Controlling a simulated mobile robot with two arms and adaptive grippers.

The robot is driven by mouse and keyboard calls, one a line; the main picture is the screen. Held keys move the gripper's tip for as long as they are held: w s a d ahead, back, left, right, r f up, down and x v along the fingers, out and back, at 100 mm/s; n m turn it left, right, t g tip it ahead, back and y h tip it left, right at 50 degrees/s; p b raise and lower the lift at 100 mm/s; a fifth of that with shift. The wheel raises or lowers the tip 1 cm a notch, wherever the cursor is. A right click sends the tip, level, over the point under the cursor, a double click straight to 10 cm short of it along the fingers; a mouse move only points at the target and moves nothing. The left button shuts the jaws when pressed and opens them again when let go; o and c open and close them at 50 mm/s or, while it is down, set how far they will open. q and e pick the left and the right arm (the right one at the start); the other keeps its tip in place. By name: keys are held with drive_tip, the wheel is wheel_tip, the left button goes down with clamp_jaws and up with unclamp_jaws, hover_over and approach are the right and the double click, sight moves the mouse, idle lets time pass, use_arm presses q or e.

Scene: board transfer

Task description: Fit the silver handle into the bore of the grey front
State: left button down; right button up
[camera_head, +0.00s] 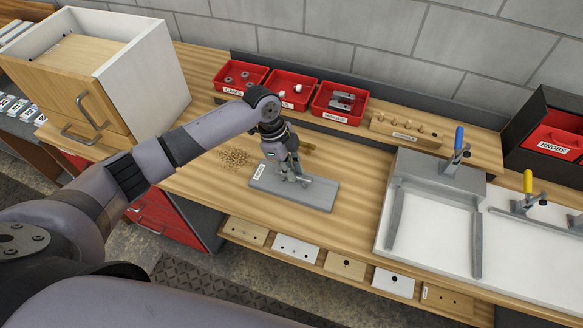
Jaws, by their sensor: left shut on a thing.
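The grey front (322,197) lies flat on the wooden bench, with a small white label at its left end. My left gripper (296,178) comes down over the middle of it. It is shut on the silver handle (305,182), a small piece at the fingertips just over or touching the front. I cannot tell whether the handle sits in the bore, as the fingers hide that spot. My right gripper is not in view.
Red bins stand behind; the right one (341,102) holds grey metal parts. A peg block (407,130) and a white clamp fixture (433,216) stand to the right. A white drawer cabinet (142,80) stands left. Wood shavings (235,157) lie left of the front.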

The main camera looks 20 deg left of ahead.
use_arm(q)
drive_tip(key=shift+f, duration=0.5)
drive_tip(key=c, duration=1.6)
unclamp_jaws()
drive_tip(key=shift+o, duration=0.3)
drive_tip(key=shift+r, duration=0.1)
drive_tip(key=v, duration=1.2)
drive_tip(key=shift+s, duration=0.1)
